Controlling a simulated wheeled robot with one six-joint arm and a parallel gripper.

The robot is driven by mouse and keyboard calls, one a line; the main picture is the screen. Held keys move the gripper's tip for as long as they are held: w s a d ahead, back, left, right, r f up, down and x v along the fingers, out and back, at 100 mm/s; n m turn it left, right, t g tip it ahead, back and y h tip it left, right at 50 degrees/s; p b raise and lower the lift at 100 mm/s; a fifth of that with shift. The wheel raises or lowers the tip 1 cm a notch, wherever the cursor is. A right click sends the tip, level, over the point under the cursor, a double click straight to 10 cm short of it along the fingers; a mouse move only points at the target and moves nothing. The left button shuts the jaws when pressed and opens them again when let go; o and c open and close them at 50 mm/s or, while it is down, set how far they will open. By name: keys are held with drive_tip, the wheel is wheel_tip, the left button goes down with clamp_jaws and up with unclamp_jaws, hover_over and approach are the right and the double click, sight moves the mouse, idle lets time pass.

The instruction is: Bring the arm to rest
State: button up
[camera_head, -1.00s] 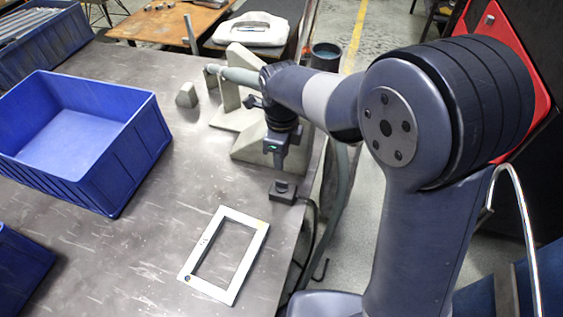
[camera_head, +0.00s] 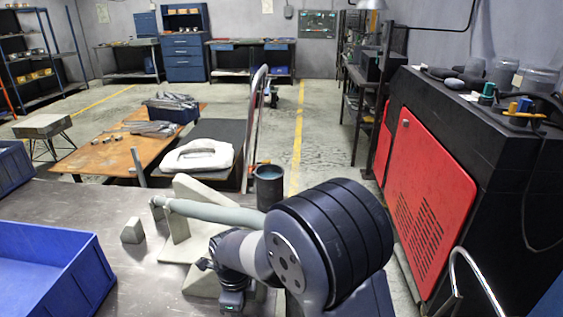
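My arm comes in from the bottom right, with its dark round joint at the lower middle. The upper body of my gripper (camera_head: 233,299) shows at the bottom edge, pointing down over the grey table (camera_head: 60,203). Its fingers are cut off by the picture's edge, so I cannot see whether they are open or shut or hold anything. Pale grey angled brackets (camera_head: 176,247) stand on the table just behind and left of my wrist, which partly hides them. I cannot tell whether the arm touches them.
A small grey block (camera_head: 132,231) and a blue bin (camera_head: 55,262) are on the table's left side. A black cabinet with a red door (camera_head: 430,190) stands at right. A wooden table (camera_head: 108,150) is further back.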

wheel_tip(320, 180, down, 2)
drive_tip(key=shift+f, duration=0.1)
idle(0.6)
